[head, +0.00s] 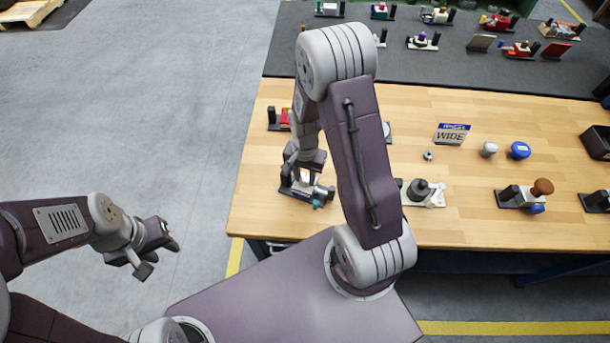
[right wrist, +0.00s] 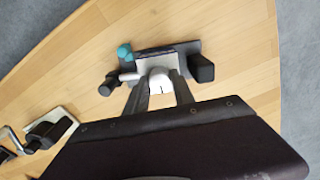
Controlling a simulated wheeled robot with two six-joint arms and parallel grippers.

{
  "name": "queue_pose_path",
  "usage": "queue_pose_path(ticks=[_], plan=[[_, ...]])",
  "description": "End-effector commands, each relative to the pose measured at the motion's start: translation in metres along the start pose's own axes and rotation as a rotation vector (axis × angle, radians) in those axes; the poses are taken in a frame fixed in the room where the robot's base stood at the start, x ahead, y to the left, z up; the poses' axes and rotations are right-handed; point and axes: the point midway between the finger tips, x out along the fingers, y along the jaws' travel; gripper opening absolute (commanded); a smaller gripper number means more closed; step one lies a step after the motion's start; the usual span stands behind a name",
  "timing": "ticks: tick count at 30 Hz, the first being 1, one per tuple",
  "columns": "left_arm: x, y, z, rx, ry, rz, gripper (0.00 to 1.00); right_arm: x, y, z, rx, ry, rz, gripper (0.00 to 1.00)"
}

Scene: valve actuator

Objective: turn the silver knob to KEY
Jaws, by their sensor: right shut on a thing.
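The valve device with the silver knob stands near the left front of the wooden table, on a dark base (head: 296,192). It has black blocks and a teal part (head: 317,204); the teal part (right wrist: 124,51) also shows in the right wrist view. My right gripper (head: 303,172) comes down over it from above. In the right wrist view its fingers (right wrist: 160,92) are shut on the pale silver knob (right wrist: 160,74), which carries a small dark mark. I cannot read any KEY label. My left gripper (head: 157,258) is open and empty, off the table at the left.
Right of my right arm stand a black-knobbed device (head: 421,190), a small metal part (head: 428,156), a WIDE sign (head: 452,133), a grey knob (head: 489,149), a blue knob (head: 520,150) and a brown-knobbed device (head: 524,195). Several devices stand on the dark rear surface (head: 320,57).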

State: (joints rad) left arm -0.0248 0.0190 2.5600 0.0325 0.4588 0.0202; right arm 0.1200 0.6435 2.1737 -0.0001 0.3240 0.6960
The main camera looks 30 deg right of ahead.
Motion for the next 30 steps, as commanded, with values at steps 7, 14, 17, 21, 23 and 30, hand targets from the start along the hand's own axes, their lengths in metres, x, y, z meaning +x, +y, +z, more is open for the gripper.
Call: queue_pose_path(ticks=[7, 14, 17, 21, 23, 30], plan=[[0.000, 0.000, 0.000, 0.000, 0.000, 0.000, 0.36, 0.000, 0.000, 0.000, -0.001, 0.000, 0.000, 0.38], [0.000, 0.000, 0.000, 0.000, 0.000, 0.000, 0.36, 0.000, 0.000, 0.000, -0.002, 0.000, 0.000, 0.52], [0.000, 0.000, 0.000, 0.000, 0.000, 0.000, 0.36, 0.000, 0.000, 0.000, -0.002, 0.000, 0.000, 0.52], [0.002, 0.000, 0.000, 0.000, 0.000, 0.000, 0.36, -0.015, -0.001, -0.001, -0.002, 0.004, -0.003, 0.52], [0.003, 0.000, 0.000, 0.000, 0.000, 0.000, 0.36, -0.028, -0.001, -0.001, -0.002, 0.006, -0.005, 0.52], [0.006, 0.000, 0.001, 0.000, 0.000, 0.000, 0.36, -0.077, -0.001, -0.001, -0.002, 0.004, -0.003, 0.52]])
